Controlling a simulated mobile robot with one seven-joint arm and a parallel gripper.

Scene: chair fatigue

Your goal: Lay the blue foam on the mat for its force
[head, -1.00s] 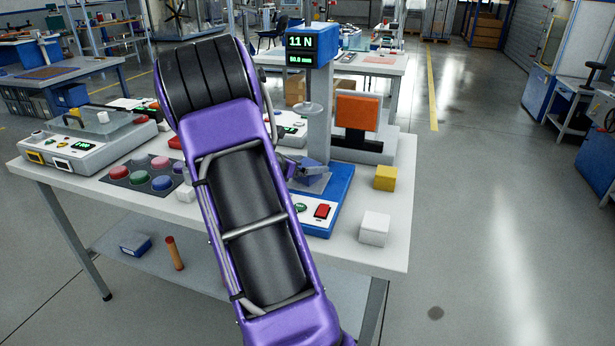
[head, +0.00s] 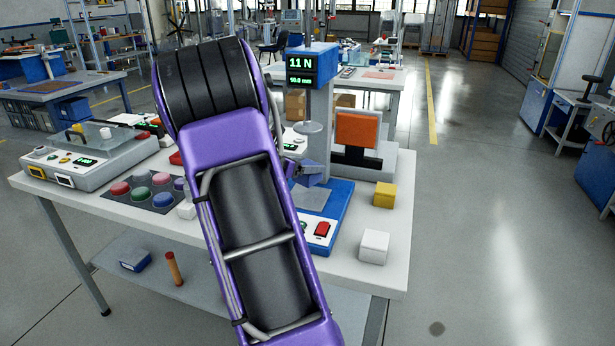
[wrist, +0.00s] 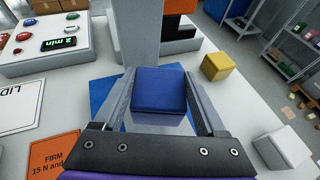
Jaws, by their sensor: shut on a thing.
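My gripper (wrist: 160,98) is shut on the blue foam (wrist: 159,88), a blue block between its two fingers in the wrist view. The foam is over the grey plate (head: 313,200) of the blue-based press, apparently above it. In the head view my purple arm hides much of the gripper; its end shows in front of the press column. The press display (head: 301,67) reads 11 N. A dark mat (head: 112,201) with several coloured round pads lies left of my arm; my arm may hide part of the table beside it.
A yellow block (head: 385,195) and a white block (head: 374,247) stand at the table's right. A small orange chair seat (head: 357,130) on a grey base stands behind. A grey tester box (head: 85,160) is at left. An orange card (wrist: 55,154) reads FIRM.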

